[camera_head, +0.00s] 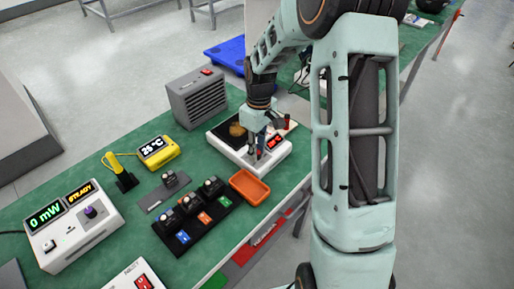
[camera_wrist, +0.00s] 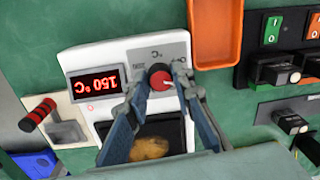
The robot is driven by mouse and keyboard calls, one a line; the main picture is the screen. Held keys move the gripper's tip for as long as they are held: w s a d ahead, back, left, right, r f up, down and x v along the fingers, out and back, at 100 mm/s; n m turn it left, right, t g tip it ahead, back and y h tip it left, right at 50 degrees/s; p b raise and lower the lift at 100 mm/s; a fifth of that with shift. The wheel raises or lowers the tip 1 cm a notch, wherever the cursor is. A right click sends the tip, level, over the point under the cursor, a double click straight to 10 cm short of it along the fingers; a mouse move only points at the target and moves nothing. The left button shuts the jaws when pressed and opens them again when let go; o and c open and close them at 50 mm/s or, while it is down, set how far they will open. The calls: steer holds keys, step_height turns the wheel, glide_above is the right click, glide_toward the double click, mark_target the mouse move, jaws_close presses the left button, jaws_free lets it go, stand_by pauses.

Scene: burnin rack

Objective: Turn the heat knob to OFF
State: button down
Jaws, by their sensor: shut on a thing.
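The heat knob (camera_wrist: 160,77) is round with a red face and a pale pointer mark, on the white front panel of a hotplate unit (camera_wrist: 83,60). My gripper (camera_wrist: 160,82) is closed on the knob, with one finger on each side of it in the wrist view. The panel's red display (camera_wrist: 96,83) reads 150 °C. The lettering round the knob is too small to read surely. In the head view my gripper (camera_head: 257,150) reaches down to the front of the white unit (camera_head: 226,147), and its fingers hide the knob.
A red-handled lever (camera_wrist: 38,115) stands beside the unit. An orange tray (camera_wrist: 215,35) and a black switch board (camera_head: 184,239) lie near. A grey finned box (camera_head: 197,97), a yellow thermometer (camera_head: 158,150) and a white meter (camera_head: 76,228) stand on the green bench.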

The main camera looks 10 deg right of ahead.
steer(key=n+p, duration=0.1)
steer(key=n, duration=0.3)
steer(key=shift+w+r+n, duration=0.1)
steer(key=shift+r+n, duration=0.05)
steer(key=shift+n, duration=0.15)
steer(key=shift+n+p, duration=1.1)
steer(key=shift+n, duration=1.5)
steer(key=c, duration=1.7)
jaws_free()
steer(key=shift+o, duration=0.2)
step_height(320, 180, up, 12)
steer(key=shift+w, duration=0.25)
